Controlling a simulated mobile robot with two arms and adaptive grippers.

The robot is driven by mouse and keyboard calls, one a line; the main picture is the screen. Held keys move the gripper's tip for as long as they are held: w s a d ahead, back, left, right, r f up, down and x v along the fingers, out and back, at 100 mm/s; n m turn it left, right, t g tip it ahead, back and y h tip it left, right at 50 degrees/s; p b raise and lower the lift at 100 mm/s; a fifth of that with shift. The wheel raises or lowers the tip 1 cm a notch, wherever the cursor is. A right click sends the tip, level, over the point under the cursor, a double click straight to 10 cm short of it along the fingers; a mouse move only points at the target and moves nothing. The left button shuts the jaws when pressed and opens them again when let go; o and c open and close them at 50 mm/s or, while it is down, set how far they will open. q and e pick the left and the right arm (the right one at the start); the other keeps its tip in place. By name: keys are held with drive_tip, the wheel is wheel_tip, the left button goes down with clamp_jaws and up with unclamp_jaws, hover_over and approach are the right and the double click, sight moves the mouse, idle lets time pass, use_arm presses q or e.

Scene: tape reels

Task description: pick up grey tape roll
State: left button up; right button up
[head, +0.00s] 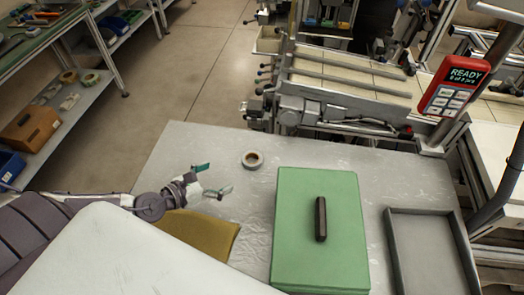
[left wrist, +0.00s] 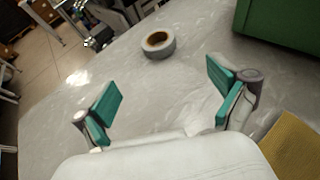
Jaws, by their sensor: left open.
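The grey tape roll (head: 252,159) lies flat on the grey table, left of the green box. It also shows in the left wrist view (left wrist: 158,44), ahead of my fingers, with a brown inner core. My left gripper (head: 212,180) is open and empty, to the left of and nearer than the roll in the head view. In the left wrist view its two teal finger pads (left wrist: 162,103) are spread wide, with bare table between them and the roll. They do not touch the roll. My right gripper does not show.
A green box (head: 285,215) with a dark bar (head: 321,218) on top stands right of the roll. An empty grey tray (head: 425,213) is farther right. A mustard-yellow piece (head: 205,235) lies near my left arm. Machinery (head: 310,100) stands behind the table.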

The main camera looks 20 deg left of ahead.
use_arm(q)
drive_tip(key=p, duration=0.1)
approach(246, 162)
drive_tip(key=shift+d+x, duration=0.25)
drive_tip(key=shift+x, duration=0.95)
drive_tip(key=x, duration=0.3)
drive_tip(key=shift+w+f+p, duration=0.1)
drive_tip(key=shift+p, duration=0.25)
drive_tip(key=x, duration=0.3)
drive_tip(key=shift+w+f, duration=0.15)
drive_tip(key=shift+w, duration=0.15)
drive_tip(key=shift+w+d+f, duration=0.1)
drive_tip(key=shift+w+f, duration=0.15)
drive_tip(key=shift+w, duration=0.15)
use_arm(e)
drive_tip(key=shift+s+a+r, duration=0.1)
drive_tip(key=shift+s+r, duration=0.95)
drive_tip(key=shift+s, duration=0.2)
use_arm(q)
drive_tip(key=shift+s, duration=0.1)
drive_tip(key=shift+c, duration=1.1)
drive_tip(key=c, duration=1)
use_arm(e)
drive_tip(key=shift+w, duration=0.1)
use_arm(q)
drive_tip(key=shift+r, duration=0.15)
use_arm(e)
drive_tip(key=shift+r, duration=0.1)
